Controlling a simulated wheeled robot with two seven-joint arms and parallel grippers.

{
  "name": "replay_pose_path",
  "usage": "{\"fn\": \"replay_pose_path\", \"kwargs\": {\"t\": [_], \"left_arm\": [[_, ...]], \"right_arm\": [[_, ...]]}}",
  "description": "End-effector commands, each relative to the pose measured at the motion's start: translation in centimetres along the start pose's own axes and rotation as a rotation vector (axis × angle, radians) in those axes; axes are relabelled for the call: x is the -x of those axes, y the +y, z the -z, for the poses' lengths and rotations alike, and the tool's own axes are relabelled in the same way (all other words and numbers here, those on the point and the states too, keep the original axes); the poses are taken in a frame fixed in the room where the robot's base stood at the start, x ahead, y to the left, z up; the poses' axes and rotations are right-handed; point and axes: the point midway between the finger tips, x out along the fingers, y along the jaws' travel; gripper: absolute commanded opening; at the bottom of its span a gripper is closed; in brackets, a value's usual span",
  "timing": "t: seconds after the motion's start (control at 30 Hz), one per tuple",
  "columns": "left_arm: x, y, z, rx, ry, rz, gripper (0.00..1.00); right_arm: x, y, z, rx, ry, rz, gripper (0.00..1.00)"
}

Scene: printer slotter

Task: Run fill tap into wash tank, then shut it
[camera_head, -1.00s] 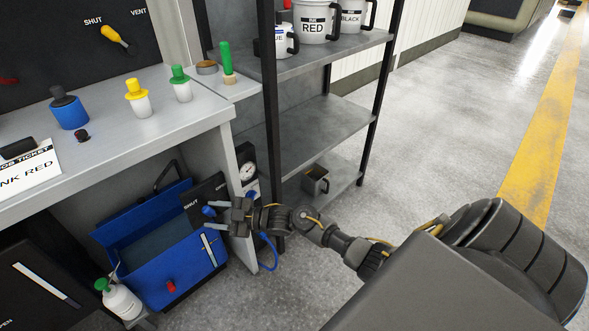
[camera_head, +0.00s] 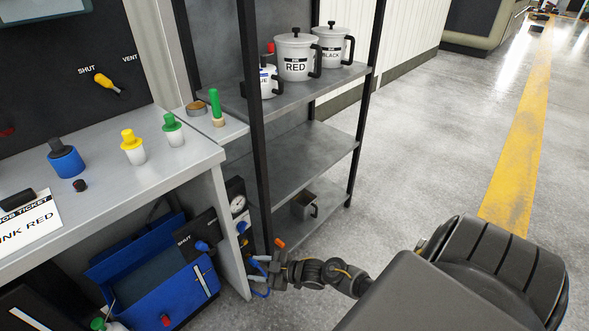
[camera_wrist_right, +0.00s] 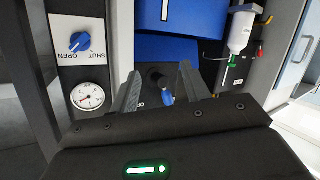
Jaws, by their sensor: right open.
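The fill tap is a blue-tipped lever (camera_head: 202,246) on a black panel marked SHUT, at the right rim of the blue wash tank (camera_head: 130,262). The tank stands under the bench; I cannot tell whether water runs or stands in it. My right gripper (camera_head: 257,268) is open and empty, to the right of the tap and apart from it. In the right wrist view the blue lever (camera_wrist_right: 167,98) shows beyond and between the open fingers (camera_wrist_right: 160,78), with part of the word OPEN beside it. My left gripper is not in view.
A round gauge (camera_head: 238,204) and a second blue knob (camera_wrist_right: 80,44) marked SHUT and OPEN sit beside the tap. A shelf rack (camera_head: 315,150) with ink pots stands close behind my right gripper. The bench edge (camera_head: 110,230) overhangs the tank. Floor at right is clear.

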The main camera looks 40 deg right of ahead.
Motion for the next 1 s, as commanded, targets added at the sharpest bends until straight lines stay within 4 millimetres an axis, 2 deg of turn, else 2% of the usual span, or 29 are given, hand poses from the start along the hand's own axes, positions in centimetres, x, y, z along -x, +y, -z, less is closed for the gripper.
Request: {"fn": "replay_pose_path", "kwargs": {"t": [0.03,0.1,0.6,0.8,1.0], "left_arm": [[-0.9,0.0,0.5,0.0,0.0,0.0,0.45],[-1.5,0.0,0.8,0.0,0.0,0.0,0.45],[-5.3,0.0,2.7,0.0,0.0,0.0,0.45],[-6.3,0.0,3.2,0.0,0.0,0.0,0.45],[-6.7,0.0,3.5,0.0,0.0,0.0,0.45]], "right_arm": [[0.5,-0.4,-0.4,-0.021,-0.033,-0.005,0.47],[1.0,-1.0,-1.7,-0.047,-0.081,-0.014,0.47],[6.2,-6.4,-9.3,-0.204,-0.387,-0.051,0.47],[8.2,-8.3,-11.3,-0.245,-0.478,-0.059,0.47],[9.5,-9.5,-12.4,-0.267,-0.529,-0.062,0.47]]}}
